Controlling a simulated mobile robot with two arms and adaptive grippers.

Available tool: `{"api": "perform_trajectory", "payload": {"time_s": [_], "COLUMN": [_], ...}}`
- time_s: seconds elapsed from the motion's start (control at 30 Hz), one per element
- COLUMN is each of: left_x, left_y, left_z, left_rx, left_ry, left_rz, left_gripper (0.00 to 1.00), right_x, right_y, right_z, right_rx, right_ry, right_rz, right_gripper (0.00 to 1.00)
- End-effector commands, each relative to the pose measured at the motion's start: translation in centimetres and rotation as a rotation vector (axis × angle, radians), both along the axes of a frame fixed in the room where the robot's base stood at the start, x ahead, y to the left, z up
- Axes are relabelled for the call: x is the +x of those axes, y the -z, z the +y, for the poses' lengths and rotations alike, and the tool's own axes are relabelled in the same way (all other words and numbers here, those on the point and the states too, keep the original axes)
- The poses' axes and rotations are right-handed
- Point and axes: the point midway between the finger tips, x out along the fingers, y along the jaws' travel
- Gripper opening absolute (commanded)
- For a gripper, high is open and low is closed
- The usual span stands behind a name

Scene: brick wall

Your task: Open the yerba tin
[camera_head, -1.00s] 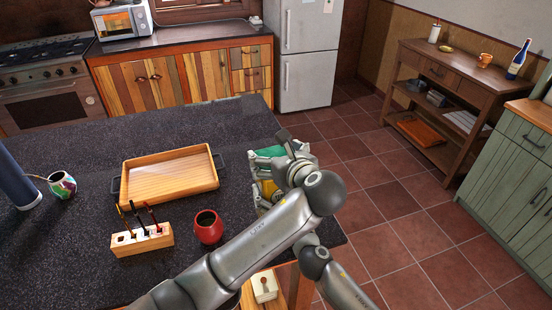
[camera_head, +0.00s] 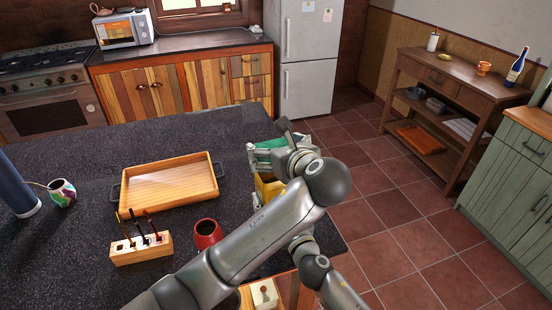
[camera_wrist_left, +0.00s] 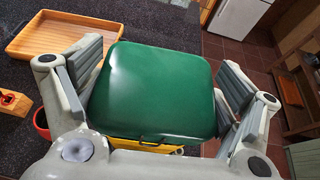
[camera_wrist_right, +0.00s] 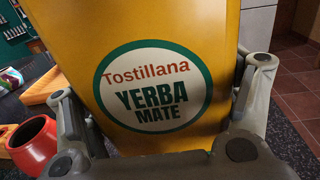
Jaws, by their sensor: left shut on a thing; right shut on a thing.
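The yerba tin (camera_wrist_right: 155,35) has a yellow body with a round white "Tostillana Yerba Mate" label. It stands near the right edge of the dark counter; in the head view its yellow body (camera_head: 268,189) is partly hidden by my arms. The green lid (camera_wrist_left: 152,88) fills the middle of the left wrist view and shows above the body in the head view (camera_head: 269,144). My left gripper (camera_wrist_left: 160,75) is shut on the lid's two sides. My right gripper (camera_wrist_right: 160,100) is shut around the yellow body, lower down. The lid appears raised above the body; the tin's inside is hidden.
A wooden tray (camera_head: 168,187), a red cup (camera_head: 207,234) and a wooden holder (camera_head: 140,248) with several thin utensils stand left of the tin. A colourful gourd (camera_head: 62,193) and a dark blue flask (camera_head: 15,185) are at far left. The counter behind the tray is clear.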

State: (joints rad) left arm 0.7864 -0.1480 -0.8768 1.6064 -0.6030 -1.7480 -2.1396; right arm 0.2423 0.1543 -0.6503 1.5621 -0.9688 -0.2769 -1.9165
Motion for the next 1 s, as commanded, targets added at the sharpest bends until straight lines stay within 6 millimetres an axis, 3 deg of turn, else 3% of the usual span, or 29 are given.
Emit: {"api": "perform_trajectory", "payload": {"time_s": [0.23, 0.27, 0.4, 0.8, 1.0], "left_x": [0.0, 0.0, 0.0, 0.0, 0.0], "left_y": [-0.6, -0.6, -0.6, -0.6, -0.6], "left_z": [0.0, 0.0, 0.0, 0.0, 0.0], "left_rx": [0.001, 0.001, 0.001, 0.001, 0.001], "left_ry": [-0.001, -0.001, -0.001, -0.001, -0.001], "left_rz": [0.001, 0.001, 0.0, 0.0, 0.0], "left_gripper": [0.6, 0.6, 0.6, 0.6, 0.6], "right_x": [0.0, 0.0, 0.0, -0.2, -2.3], "right_y": [-0.1, -0.1, -0.1, 0.0, 0.1], "right_z": [0.0, 0.0, 0.0, -0.1, -1.0], "right_rx": [0.001, 0.001, 0.001, 0.0, -0.001], "right_ry": [0.0, 0.0, 0.0, 0.0, 0.0], "right_rz": [-0.002, -0.002, -0.002, 0.0, 0.001], "right_gripper": [0.39, 0.83, 1.0, 1.0, 1.0]}}
